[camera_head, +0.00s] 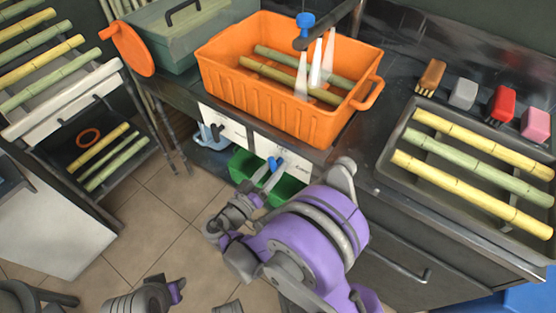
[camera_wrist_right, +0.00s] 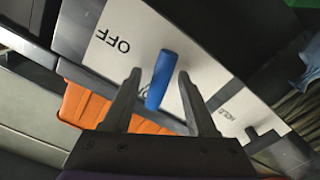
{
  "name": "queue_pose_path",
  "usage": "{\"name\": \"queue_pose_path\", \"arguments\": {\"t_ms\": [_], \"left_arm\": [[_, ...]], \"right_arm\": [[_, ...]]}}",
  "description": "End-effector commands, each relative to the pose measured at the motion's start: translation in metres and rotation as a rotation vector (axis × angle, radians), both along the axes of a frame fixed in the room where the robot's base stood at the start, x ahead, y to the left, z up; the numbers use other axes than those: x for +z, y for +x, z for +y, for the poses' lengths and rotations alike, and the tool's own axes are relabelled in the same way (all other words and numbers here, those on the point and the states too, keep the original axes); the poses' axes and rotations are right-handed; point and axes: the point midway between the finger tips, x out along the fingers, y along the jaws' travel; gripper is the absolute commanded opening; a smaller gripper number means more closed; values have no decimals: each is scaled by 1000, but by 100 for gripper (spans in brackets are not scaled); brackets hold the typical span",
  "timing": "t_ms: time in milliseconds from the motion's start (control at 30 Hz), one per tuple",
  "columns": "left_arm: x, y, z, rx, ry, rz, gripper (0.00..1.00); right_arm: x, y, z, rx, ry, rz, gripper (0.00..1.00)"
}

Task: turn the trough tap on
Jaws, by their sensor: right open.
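A blue tap lever (camera_head: 273,163) sits on a white panel (camera_head: 288,164) on the counter front, below the orange trough (camera_head: 270,115). The gripper also shows in the wrist view (camera_wrist_right: 159,76).
A blue-topped faucet (camera_head: 306,22) with white streaks below hangs over the trough, which holds cane. A green bin (camera_head: 283,188) stands beneath the panel. A cane tray (camera_head: 396,140) and several brushes lie right. A cane rack (camera_head: 75,135) stands left; tiled floor is clear between.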

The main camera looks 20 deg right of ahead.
Motion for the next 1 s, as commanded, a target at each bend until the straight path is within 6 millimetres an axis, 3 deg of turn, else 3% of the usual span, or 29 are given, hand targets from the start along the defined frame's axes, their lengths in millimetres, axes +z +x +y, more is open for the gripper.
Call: {"name": "queue_pose_path", "arguments": {"t_ms": [333, 600, 667, 1000], "left_arm": [[0, 0, 0, 0, 0, 0, 36], [0, 0, 0, 0, 0, 0, 36], [0, 0, 0, 0, 0, 0, 36], [-1, 0, 0, 0, 0, 0, 36]], "right_arm": [[0, -1, 0, 1, 0, 0, 56], [0, -1, 0, 0, 0, 0, 7], [0, -1, 0, 0, 0, 0, 0], [0, 0, 0, 0, -51, 64, 0]]}}
